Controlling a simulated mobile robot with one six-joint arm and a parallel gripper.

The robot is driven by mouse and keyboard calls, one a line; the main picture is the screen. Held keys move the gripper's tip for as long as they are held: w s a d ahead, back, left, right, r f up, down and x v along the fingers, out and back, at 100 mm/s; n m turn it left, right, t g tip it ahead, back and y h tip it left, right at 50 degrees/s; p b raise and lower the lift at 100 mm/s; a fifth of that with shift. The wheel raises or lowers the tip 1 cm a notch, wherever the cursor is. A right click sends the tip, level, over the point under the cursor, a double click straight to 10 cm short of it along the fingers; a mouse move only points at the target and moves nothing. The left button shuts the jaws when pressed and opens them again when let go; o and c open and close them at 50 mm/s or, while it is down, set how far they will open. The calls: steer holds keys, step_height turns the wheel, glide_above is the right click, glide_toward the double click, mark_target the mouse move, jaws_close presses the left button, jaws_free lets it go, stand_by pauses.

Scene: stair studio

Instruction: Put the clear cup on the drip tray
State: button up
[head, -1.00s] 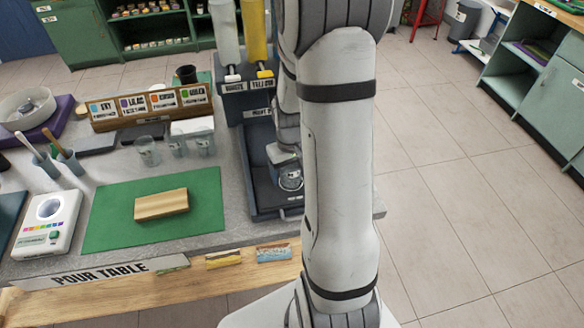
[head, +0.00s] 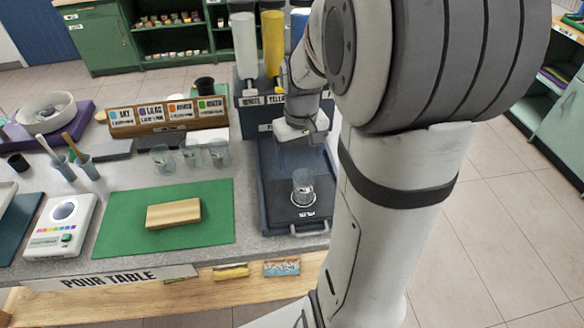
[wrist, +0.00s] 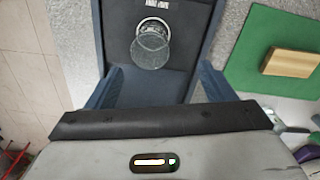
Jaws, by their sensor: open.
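The clear cup (head: 303,187) stands upright on the dark drip tray (head: 275,214), near its front and below the paint dispensers. In the wrist view the cup (wrist: 150,45) shows from above, on the bare dark surface of the tray (wrist: 194,18). My gripper (head: 301,157) is open and empty, behind and above the cup in the head view. Its two blue fingers are wide apart in the wrist view (wrist: 160,76), and the cup lies beyond the tips, apart from them.
Several clear cups (head: 190,154) stand left of the tray. A wooden block (head: 173,214) lies on a green mat (head: 120,218). Paint dispensers (head: 244,50) rise behind the tray. A white scale (head: 60,228) sits at the left. Floor is clear at right.

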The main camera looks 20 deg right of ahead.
steer(key=s+a+r+t, duration=0.2)
steer(key=s+a+r, duration=0.4)
steer(key=s+a, duration=0.4)
steer(key=shift+s+r+n+t, duration=0.15)
steer(key=shift+s+n+t, duration=0.15)
steer(key=shift+s, duration=0.55)
stand_by(0.5)
